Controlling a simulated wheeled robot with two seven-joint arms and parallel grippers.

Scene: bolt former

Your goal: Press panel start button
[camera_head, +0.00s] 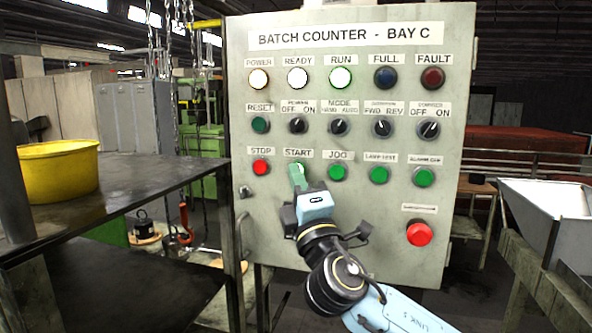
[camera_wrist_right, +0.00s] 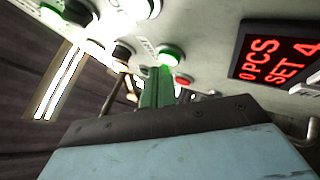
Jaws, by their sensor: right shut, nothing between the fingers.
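The grey control panel (camera_head: 400,235) faces me, titled "BATCH COUNTER - BAY C". The START label (camera_head: 298,153) is in its lower button row, between STOP and JOG. My right gripper (camera_head: 298,176) reaches up with its fingers at the START position, covering most of that button. Its fingers are together and empty; they also show in the right wrist view (camera_wrist_right: 156,88), with their tips close to the panel face. I cannot tell whether the tips touch the button. The POWER, READY and RUN lamp (camera_head: 340,79) are lit; FULL and FAULT look dark. My left gripper is out of view.
The red STOP button (camera_head: 261,167) and green JOG button (camera_head: 338,172) flank the fingers closely. A larger red button (camera_head: 419,233) sits lower right. A dark table (camera_head: 150,185) with a yellow bowl (camera_head: 58,171) stands left. A red display (camera_wrist_right: 283,60) reads "0 PCS SET 4".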

